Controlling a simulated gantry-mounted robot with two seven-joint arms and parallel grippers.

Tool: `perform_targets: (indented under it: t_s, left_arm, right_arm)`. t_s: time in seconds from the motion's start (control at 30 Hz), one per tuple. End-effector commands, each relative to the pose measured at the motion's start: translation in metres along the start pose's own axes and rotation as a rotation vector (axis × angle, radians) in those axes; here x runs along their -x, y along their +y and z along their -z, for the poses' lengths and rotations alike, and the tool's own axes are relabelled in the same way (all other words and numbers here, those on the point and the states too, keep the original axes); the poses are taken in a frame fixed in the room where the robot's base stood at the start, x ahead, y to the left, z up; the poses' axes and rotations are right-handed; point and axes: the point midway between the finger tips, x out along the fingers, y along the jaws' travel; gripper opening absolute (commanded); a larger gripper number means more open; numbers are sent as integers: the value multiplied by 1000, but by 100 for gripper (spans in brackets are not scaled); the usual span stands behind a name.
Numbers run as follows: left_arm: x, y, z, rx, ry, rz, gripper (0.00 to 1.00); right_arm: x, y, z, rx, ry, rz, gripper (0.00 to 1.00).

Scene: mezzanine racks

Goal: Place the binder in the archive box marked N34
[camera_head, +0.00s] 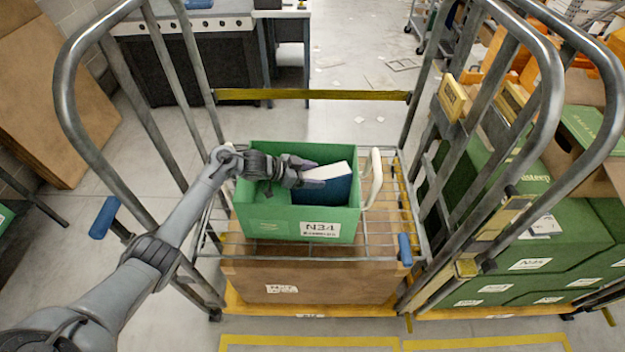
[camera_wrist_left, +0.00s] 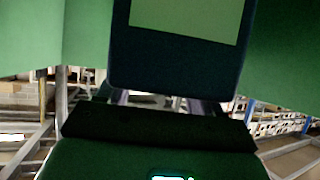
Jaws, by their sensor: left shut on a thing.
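The green archive box (camera_head: 275,222) has a white label reading N34 on its front and an open top. It stands on a wire shelf in a roll cage. The dark blue binder (camera_head: 325,190) has a white upper edge and shows above the box's front wall, at the right half of the opening. Its lower part is hidden by that wall. My left gripper (camera_head: 310,180) is shut on the binder from the left, over the opening. In the left wrist view the binder (camera_wrist_left: 175,60) shows dark with a pale green label, with green surfaces on both sides.
The wire shelf (camera_head: 375,240) sits above a brown carton (camera_head: 310,284) in the cage. Upright cage rails (camera_head: 90,35) stand on both sides, and a yellow bar (camera_head: 310,95) crosses behind. Another cage with green boxes (camera_head: 520,255) stands at the right.

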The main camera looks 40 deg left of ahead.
Motion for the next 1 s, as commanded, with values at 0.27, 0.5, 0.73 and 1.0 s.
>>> perform_targets:
  t_s: [0.27, 0.5, 0.73, 1.0]
  left_arm:
    - [-10, -1, -17, -1, 3, 2, 0]
    - [-10, -1, -18, -1, 3, 2, 0]
    - [-11, 0, -21, 0, 0, 1, 89]
    - [-11, 0, -20, 0, 0, 1, 92]
  right_arm:
    - [-4, 2, -2, 7, -1, -5, 0]
    - [-5, 2, -2, 10, -1, -8, 0]
    - [-6, 2, -2, 9, -1, -7, 0]
    - [-5, 0, -2, 3, 0, -2, 0]
